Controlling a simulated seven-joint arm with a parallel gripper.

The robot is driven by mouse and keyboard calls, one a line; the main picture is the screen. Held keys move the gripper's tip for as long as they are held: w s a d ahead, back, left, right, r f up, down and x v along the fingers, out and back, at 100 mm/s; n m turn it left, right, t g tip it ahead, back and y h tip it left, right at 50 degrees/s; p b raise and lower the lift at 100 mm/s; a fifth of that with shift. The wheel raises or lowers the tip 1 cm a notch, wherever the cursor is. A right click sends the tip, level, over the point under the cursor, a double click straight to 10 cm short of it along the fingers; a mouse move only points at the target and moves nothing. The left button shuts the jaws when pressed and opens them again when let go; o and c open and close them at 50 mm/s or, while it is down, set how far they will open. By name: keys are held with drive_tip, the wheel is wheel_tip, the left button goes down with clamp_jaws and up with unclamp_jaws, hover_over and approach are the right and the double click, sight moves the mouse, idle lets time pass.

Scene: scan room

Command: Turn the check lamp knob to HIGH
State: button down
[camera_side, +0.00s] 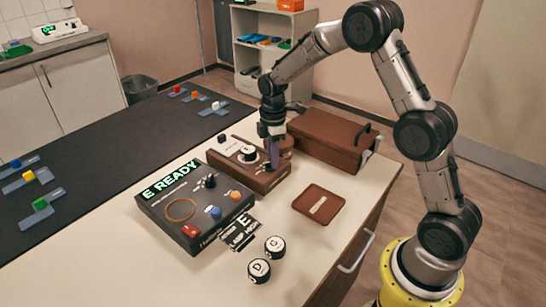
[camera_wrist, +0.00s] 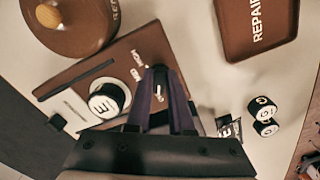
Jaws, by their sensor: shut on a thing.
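The check lamp unit is a low brown box (camera_side: 222,166) on the pale table; it also shows in the wrist view (camera_wrist: 78,80). A round piece marked E (camera_side: 248,153) sits on its top, also seen in the wrist view (camera_wrist: 107,101). My gripper (camera_side: 273,164) points down at the right end of the box. In the wrist view its purple fingers (camera_wrist: 160,80) are closed around a small dark knob (camera_wrist: 159,92) with a white mark. The fingers hide most of the knob.
A dark console (camera_side: 165,200) reading E READY stands in front left. Loose round pieces marked D (camera_side: 259,271) and C (camera_side: 275,247) lie near a small sign (camera_side: 240,232). A brown REPAIR tray (camera_side: 318,207) lies right. A brown case (camera_side: 325,140) and round lidded pot (camera_wrist: 65,25) stand close behind.

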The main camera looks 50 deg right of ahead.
drive_tip(key=m, duration=0.3)
drive_tip(key=shift+m, duration=0.4)
drive_tip(key=m, duration=0.3)
drive_tip(key=shift+s+a+m, duration=0.15)
drive_tip(key=shift+m, duration=0.15)
drive_tip(key=m, duration=0.3)
drive_tip(key=shift+a+m, duration=0.1)
drive_tip(key=shift+m, duration=0.3)
drive_tip(key=m, duration=0.3)
drive_tip(key=shift+a+m, duration=0.15)
drive_tip(key=shift+m, duration=0.15)
drive_tip(key=m, duration=0.4)
drive_tip(key=shift+a+r, duration=0.1)
drive_tip(key=shift+w+a+m, duration=0.1)
drive_tip(key=shift+w+m, duration=0.1)
drive_tip(key=shift+m, duration=2.3)
drive_tip(key=c, duration=0.8)
unclamp_jaws()
